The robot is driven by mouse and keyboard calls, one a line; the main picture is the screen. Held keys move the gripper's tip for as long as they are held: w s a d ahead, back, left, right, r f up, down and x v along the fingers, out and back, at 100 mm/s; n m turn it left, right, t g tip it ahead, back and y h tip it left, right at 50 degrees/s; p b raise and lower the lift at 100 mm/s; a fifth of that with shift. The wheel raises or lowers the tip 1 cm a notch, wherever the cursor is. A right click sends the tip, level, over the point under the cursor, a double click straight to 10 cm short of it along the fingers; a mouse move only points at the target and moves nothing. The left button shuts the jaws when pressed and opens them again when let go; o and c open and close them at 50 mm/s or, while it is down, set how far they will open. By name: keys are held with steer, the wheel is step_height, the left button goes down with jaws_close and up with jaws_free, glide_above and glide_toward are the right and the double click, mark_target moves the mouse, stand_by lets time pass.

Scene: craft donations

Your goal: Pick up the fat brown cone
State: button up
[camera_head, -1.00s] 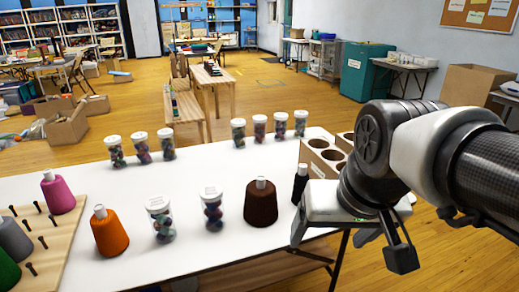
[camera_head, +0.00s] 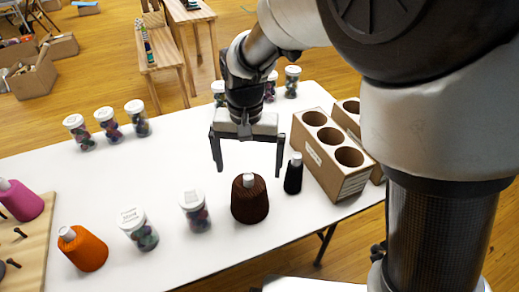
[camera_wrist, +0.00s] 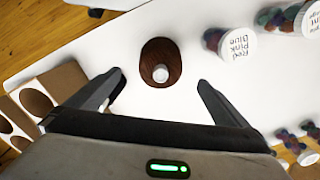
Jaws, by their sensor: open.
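The fat brown cone (camera_head: 249,200) stands upright on the white table (camera_head: 180,165), with a pale tip on top. In the wrist view the brown cone (camera_wrist: 161,66) lies ahead of and roughly midway between the fingertips. My gripper (camera_head: 248,168) is open and empty, pointing down above the table, with its fingers spread to either side of the cone's line in the head view. In the wrist view my gripper (camera_wrist: 160,84) shows both fingers apart, not touching the cone. A slim black cone (camera_head: 293,174) stands close to the right of the brown cone.
A cardboard holder with round holes (camera_head: 331,150) stands right of the black cone. Jars of beads (camera_head: 195,211) stand left of the brown cone, with more along the far edge (camera_head: 108,124). An orange cone (camera_head: 84,249) and a pink cone (camera_head: 20,201) are farther left.

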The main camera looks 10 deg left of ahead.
mark_target(249, 190)
step_height(249, 190, down, 11)
steer(key=shift+w+r+b, duration=0.1)
steer(key=shift+r+b, duration=0.05)
steer(key=shift+b, duration=1.1)
steer(key=shift+c, duration=0.4)
steer(key=shift+r, duration=0.1)
steer(key=c, duration=1.3)
